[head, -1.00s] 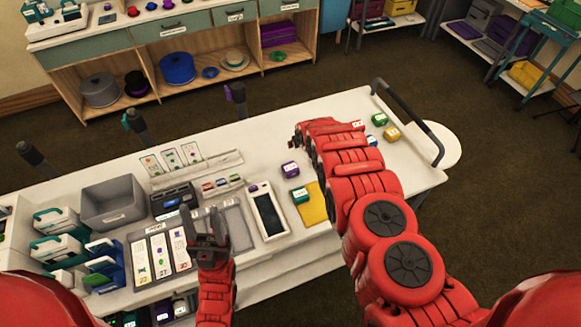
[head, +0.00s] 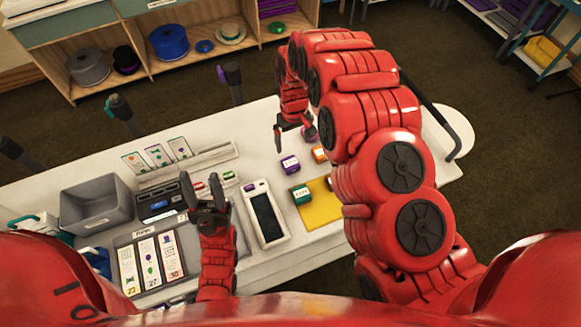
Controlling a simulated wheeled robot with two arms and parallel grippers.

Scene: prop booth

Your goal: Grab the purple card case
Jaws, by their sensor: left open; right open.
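A small purple case (head: 290,165) with a white label sits on the white table, left of the orange case. A second purple-pink case (head: 310,134) is partly hidden behind my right gripper and arm. I cannot tell for certain which of the two is the card case. My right gripper (head: 294,138) is open, empty and pointing down, just beyond the nearer purple case and beside the farther one.
An orange case (head: 320,154) and a green case (head: 301,194) stand close by, the green one at the edge of a yellow mat (head: 318,210). A device with a dark screen (head: 264,217) and a grey bin (head: 97,209) are farther left.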

